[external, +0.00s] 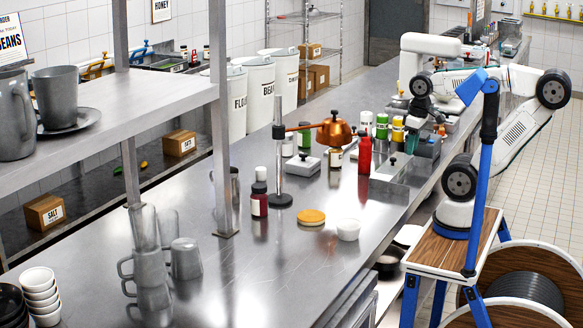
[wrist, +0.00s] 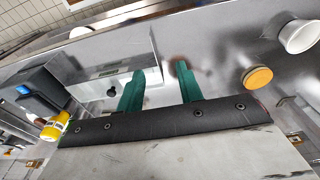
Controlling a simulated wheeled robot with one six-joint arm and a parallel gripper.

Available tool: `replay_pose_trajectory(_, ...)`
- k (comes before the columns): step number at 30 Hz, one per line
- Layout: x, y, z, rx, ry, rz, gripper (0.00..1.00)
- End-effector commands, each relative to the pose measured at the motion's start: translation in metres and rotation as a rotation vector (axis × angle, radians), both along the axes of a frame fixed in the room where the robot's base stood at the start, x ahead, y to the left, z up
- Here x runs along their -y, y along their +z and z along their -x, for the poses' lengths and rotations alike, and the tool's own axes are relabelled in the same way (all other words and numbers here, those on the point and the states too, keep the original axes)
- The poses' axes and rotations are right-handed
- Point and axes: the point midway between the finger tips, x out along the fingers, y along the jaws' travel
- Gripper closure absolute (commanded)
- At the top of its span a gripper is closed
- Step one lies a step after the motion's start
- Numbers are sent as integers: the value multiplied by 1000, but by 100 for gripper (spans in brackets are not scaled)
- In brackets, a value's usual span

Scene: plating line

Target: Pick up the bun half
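The bun half (external: 311,217) is a flat tan-orange disc lying on the steel counter, left of a small white bowl. In the wrist view the bun half (wrist: 258,77) lies to the right of my fingers, clear of them. My gripper (wrist: 160,70) has two green fingers standing apart with nothing between them. In the external view my gripper (external: 412,138) is above the back right part of the counter, near the sauce bottles and well away from the bun half.
The white bowl (external: 347,229) stands close beside the bun half. The counter in front is mostly clear.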

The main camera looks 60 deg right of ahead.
Motion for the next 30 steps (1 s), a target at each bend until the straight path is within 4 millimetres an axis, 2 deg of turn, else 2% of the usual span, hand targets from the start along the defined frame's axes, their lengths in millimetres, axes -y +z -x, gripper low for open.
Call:
replay_pose_trajectory(8,0,0,0,0,0,0,64)
replay_pose_trajectory(11,0,0,0,0,0,0,39)
replay_pose_trajectory(15,0,0,0,0,0,0,0)
replay_pose_trajectory(23,-2,0,0,-2,12,-1,0)
replay_pose_trajectory(26,-11,-9,-4,-49,58,2,0)
replay_pose_trajectory(30,-34,-17,-26,-138,157,10,0)
